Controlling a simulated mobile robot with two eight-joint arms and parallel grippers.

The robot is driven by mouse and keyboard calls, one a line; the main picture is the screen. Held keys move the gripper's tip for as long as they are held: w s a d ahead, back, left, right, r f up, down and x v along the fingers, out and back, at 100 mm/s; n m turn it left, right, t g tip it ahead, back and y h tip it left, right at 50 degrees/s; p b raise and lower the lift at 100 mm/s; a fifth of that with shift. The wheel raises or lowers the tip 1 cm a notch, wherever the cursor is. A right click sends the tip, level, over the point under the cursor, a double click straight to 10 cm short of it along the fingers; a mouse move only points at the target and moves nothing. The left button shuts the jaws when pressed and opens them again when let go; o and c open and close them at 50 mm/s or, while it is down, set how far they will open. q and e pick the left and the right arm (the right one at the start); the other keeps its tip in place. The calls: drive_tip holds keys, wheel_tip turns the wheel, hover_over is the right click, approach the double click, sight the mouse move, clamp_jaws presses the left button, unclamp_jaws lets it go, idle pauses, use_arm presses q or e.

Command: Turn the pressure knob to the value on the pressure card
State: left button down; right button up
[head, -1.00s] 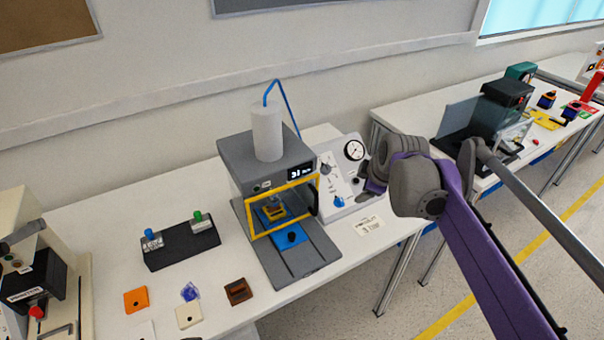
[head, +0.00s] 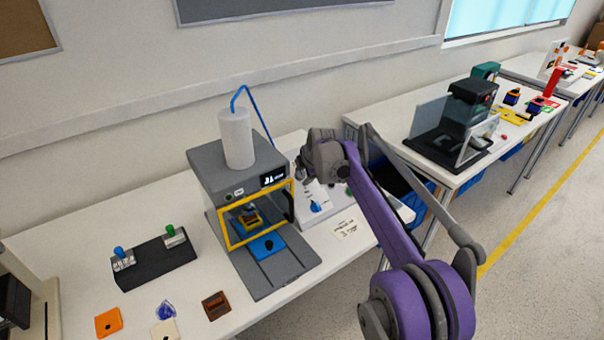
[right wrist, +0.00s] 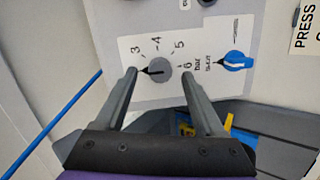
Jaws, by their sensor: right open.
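The grey pressure knob (right wrist: 158,69) is on a white control panel, inside a printed scale from 3 to 6 bar. Its black pointer points left in the right wrist view, just below the 3. My right gripper (right wrist: 158,72) is open, with a finger on either side of the knob; I cannot tell whether they touch it. In the head view my right gripper (head: 303,173) is over the panel (head: 335,205) and hides the knob. The pressure card (head: 345,229) lies in front of the panel, its print too small to read; part of it shows in the right wrist view (right wrist: 306,28). My left gripper is out of view.
A blue knob (right wrist: 237,60) is on the same panel, close to the right finger. A grey press machine (head: 235,170) with a yellow-framed opening stands left of the panel. A black box with two switches (head: 155,265) and small blocks lie farther left.

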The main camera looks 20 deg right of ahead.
drive_tip(key=shift+x, duration=0.9)
drive_tip(key=shift+c, duration=0.3)
drive_tip(key=shift+f, duration=0.1)
clamp_jaws()
